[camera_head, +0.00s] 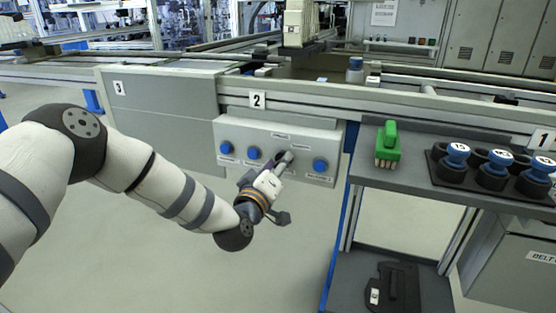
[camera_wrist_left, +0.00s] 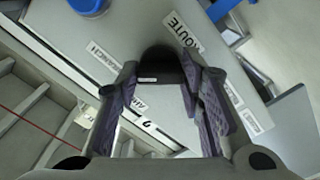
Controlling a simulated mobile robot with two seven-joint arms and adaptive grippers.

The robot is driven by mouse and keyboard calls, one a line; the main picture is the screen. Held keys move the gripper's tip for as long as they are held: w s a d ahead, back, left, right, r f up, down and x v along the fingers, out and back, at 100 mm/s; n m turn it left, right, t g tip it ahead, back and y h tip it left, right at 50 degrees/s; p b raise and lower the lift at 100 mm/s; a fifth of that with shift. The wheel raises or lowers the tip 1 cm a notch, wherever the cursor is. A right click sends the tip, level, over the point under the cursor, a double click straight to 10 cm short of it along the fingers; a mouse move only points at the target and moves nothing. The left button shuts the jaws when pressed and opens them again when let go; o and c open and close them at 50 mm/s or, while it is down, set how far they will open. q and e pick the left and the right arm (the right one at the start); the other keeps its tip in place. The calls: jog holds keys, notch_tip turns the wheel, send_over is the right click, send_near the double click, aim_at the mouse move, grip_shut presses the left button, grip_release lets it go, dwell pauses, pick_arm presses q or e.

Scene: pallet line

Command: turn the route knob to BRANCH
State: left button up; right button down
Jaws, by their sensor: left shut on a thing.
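The control panel (camera_head: 228,134) is a light grey box under the sign 2 on the conveyor frame. My left gripper (camera_head: 284,160) is at its front, shut on the dark route knob between the blue buttons. In the left wrist view the two dark ridged fingers (camera_wrist_left: 162,95) stand on both sides of the black knob (camera_wrist_left: 160,63). A small white mark shows on the knob. A ROUTE label (camera_wrist_left: 185,33) is beside it, and smaller labels around it are too blurred to read surely. The fingers hide part of the knob, so I cannot tell its setting. My right gripper is out of view.
Blue buttons (camera_head: 225,147) flank the knob, another (camera_head: 320,165) to its right. Right of the panel, a grey shelf (camera_head: 400,178) carries a green-handled brush (camera_head: 387,145) and a black rack (camera_head: 448,180) with blue-capped items. The floor in front of the panel is clear.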

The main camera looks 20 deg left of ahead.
pick_arm(q)
jog(key=shift+r+m+p, duration=0.1)
jog(key=shift+m+p, duration=0.65)
jog(key=shift+m, duration=0.85)
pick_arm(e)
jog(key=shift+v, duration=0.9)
pick_arm(q)
jog(key=o, duration=1.2)
jog(key=shift+c, duration=0.2)
jog(key=s, duration=1.2)
jog(key=shift+a, duration=0.2)
